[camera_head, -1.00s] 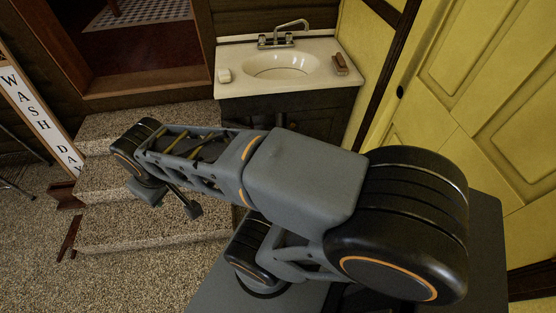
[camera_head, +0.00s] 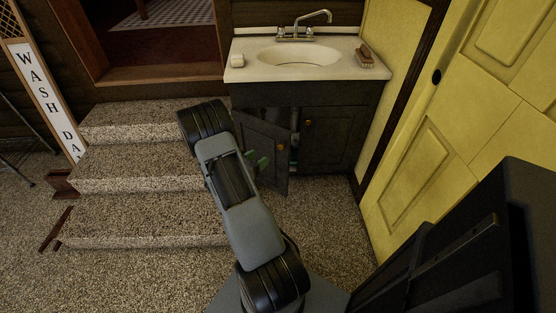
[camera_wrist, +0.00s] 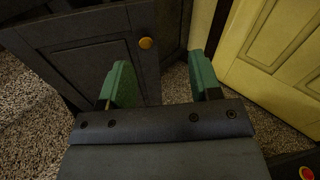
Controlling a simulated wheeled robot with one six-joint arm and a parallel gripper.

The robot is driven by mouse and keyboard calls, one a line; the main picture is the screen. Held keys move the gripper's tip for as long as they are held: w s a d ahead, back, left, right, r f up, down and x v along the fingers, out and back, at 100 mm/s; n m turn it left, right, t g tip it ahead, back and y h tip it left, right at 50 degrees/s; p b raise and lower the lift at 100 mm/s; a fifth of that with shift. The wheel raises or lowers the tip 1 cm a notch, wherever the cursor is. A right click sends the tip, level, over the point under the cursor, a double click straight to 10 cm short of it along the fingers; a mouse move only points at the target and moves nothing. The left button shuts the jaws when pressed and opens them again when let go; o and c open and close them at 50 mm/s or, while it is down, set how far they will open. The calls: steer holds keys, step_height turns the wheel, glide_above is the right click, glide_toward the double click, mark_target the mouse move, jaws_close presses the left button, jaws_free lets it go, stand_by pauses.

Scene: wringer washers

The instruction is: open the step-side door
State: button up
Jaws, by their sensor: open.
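The step-side door (camera_head: 270,139) is the dark left door of the sink cabinet, beside the steps. It stands partly open, its free edge swung out from the cabinet front, with a gap showing pale items inside. In the wrist view the dark panelled door (camera_wrist: 85,65) has a brass knob (camera_wrist: 146,43) near its upper right. My gripper (camera_head: 257,162) is in front of this door; the arm hides part of it. In the wrist view its green fingers (camera_wrist: 163,82) are apart and empty, the left one overlapping the door panel. Whether it touches the door I cannot tell.
The right cabinet door (camera_head: 334,137) is shut. A sink top (camera_head: 240,73) with a soap bar and brush is above. Carpeted steps (camera_head: 130,170) lie left, a yellow door (camera_head: 440,130) right. Speckled floor (camera_head: 320,220) is clear in front of the cabinet.

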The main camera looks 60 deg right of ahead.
mark_target(280, 148)
step_height(280, 148, down, 8)
steer(key=d+n+t+b, duration=0.2)
steer(key=n+t, duration=0.1)
steer(key=n, duration=0.1)
steer(key=shift+h, duration=0.4)
steer(key=d+b, duration=0.1)
steer(key=d, duration=1.2)
steer(key=shift+w+d+b, duration=0.15)
steer(key=shift+w+b, duration=0.05)
steer(key=shift+b, duration=0.15)
steer(key=shift+c, duration=0.5)
jaws_close()
steer(key=shift+f, duration=0.1)
